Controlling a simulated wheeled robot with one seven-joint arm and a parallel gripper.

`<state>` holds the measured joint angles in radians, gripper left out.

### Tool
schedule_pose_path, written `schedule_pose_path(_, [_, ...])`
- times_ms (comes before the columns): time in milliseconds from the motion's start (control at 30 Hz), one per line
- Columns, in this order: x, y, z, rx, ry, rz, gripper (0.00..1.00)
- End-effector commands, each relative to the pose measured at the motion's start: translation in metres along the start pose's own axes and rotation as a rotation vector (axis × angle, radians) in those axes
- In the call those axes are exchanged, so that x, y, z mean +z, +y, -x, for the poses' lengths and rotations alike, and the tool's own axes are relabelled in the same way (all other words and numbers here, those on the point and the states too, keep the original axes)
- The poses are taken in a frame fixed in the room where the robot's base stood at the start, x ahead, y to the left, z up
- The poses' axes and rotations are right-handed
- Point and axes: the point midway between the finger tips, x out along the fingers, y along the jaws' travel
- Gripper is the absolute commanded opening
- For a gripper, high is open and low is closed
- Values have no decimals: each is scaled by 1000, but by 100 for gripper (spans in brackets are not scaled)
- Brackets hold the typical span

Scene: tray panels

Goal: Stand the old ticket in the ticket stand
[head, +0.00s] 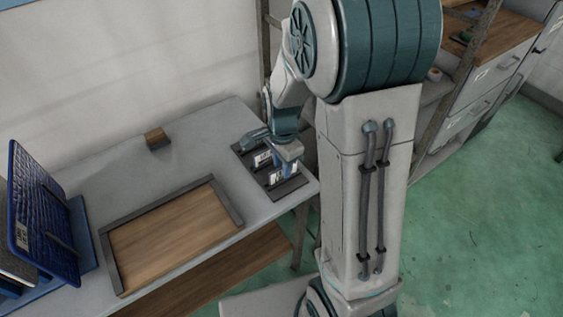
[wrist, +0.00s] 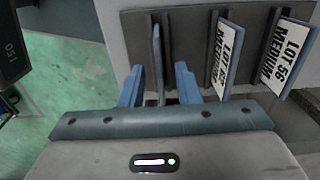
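The ticket stand is a dark grey slotted plate (head: 292,188) at the right end of the table, below my gripper (head: 286,158). In the wrist view the stand (wrist: 188,62) shows behind the fingers. One thin ticket (wrist: 157,58) stands edge-on at its left part, between my two fingers (wrist: 158,88). The fingers are apart, with a gap on each side of this ticket. Its print does not show. Two other tickets, a middle one (wrist: 228,58) and a right one (wrist: 285,55), stand tilted in the stand and read "LOT 56 MEDIUM". I cannot tell which is the old ticket.
A wooden-floored tray (head: 170,240) with dark edge bars lies on the grey table (head: 105,185). A blue panel (head: 42,215) leans in a rack at the far left. A small wooden block (head: 157,138) sits near the wall. The table between block and stand is clear.

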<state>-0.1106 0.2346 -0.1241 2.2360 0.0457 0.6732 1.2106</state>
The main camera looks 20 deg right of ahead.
Motion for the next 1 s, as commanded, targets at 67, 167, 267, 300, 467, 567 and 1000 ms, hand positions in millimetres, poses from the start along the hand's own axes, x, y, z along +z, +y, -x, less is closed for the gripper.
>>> schedule_pose_path(67, [0, 0, 2, -1, 0, 0, 30])
schedule_pose_path(167, [0, -1, 11, -3, 1, 0, 30])
schedule_pose_path(267, [0, -1, 28, -5, 1, 1, 30])
schedule_pose_path(300, [0, -1, 37, -6, 2, 1, 30])
schedule_pose_path(467, [0, -1, 76, -7, 2, 0, 30])
schedule_pose_path(567, [0, -1, 97, -6, 1, 0, 30])
schedule_pose_path(1000, [0, 0, 138, 0, 1, 0, 30])
